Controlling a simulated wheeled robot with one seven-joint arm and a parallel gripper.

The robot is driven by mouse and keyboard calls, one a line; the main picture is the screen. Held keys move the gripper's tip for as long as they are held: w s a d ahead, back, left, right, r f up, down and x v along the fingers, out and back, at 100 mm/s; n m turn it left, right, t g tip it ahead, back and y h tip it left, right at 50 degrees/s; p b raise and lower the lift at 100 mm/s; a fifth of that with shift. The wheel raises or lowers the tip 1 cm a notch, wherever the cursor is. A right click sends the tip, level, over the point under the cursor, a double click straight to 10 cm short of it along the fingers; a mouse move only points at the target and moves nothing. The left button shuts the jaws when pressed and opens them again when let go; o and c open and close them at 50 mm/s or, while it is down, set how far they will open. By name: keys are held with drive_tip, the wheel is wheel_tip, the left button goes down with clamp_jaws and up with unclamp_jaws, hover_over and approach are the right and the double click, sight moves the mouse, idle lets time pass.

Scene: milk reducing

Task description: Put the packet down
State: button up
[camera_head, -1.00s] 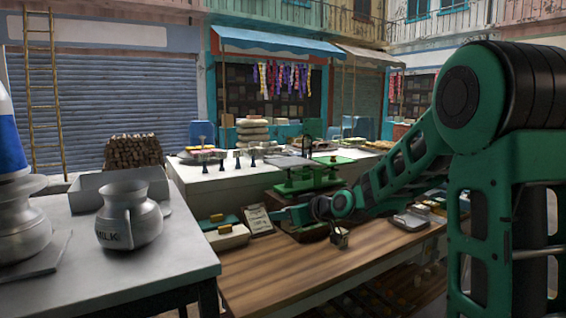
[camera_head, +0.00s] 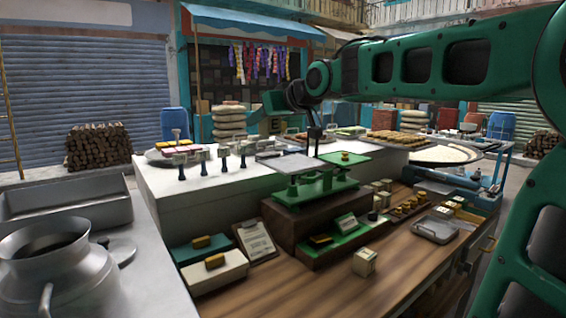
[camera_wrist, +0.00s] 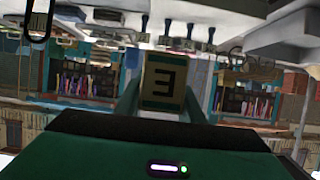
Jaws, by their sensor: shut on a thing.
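My gripper (camera_wrist: 162,104) is shut on a small cream packet (camera_wrist: 176,62) with a dark mark like a "3" or "E"; the wrist view is upside down. The green scale (camera_head: 312,186) stands on a brown box, with a bare-looking grey left plate (camera_head: 291,163) and a green right plate (camera_head: 362,157) bearing a small brass-coloured thing. A cream packet (camera_head: 364,262) stands on the wooden counter.
More small packets (camera_head: 381,190) stand right of the scale, near a row of brass weights (camera_head: 410,207) and a grey tray (camera_head: 437,229). A clipboard (camera_head: 255,240) and boxes lie left. A milk can (camera_head: 45,265) stands on the metal table. Bare wood (camera_head: 330,290) lies in front.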

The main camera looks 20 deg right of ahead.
hover_over(290, 161)
wheel_tip(290, 161, down, 6)
drive_tip(key=shift+s+a+f, duration=0.1)
drive_tip(key=shift+a+f, duration=0.05)
drive_tip(key=shift+f, duration=2.05)
drive_tip(key=o, duration=1.1)
drive_tip(key=shift+s+r, duration=0.1)
drive_tip(key=shift+s, duration=0.05)
drive_tip(key=v, duration=1.1)
drive_tip(key=shift+s+r, duration=0.15)
drive_tip(key=shift+s, duration=0.15)
